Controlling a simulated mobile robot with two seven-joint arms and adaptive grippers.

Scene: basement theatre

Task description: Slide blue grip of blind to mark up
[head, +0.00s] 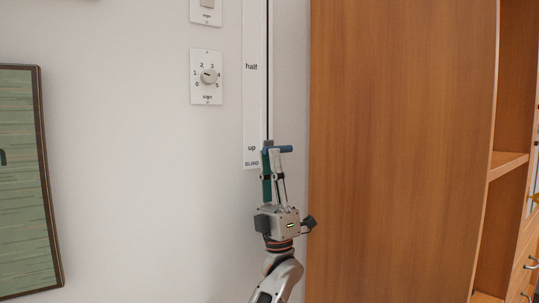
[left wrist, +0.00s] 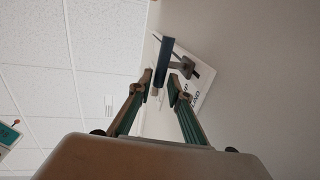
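The white blind plate (head: 255,110) is a tall strip on the wall with a dark slot along its right side. It reads "half", then "up" lower down, then "BLIND" at the bottom. The blue grip (head: 286,149) is a short bar level with the "up" mark (head: 252,148). In the left wrist view the blue grip (left wrist: 166,55) sticks out from its dark slider. My left gripper (head: 274,160) reaches up from below to the grip. In the left wrist view its fingertips (left wrist: 160,88) stand apart on either side of the bar's near end, with a gap showing. My right gripper is out of view.
A dial plate (head: 206,76) and another switch plate (head: 206,11) are on the wall to the left. A framed green picture (head: 28,180) hangs at far left. A tall wooden cabinet side (head: 400,150) stands close on the right, with shelves (head: 508,163) beyond.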

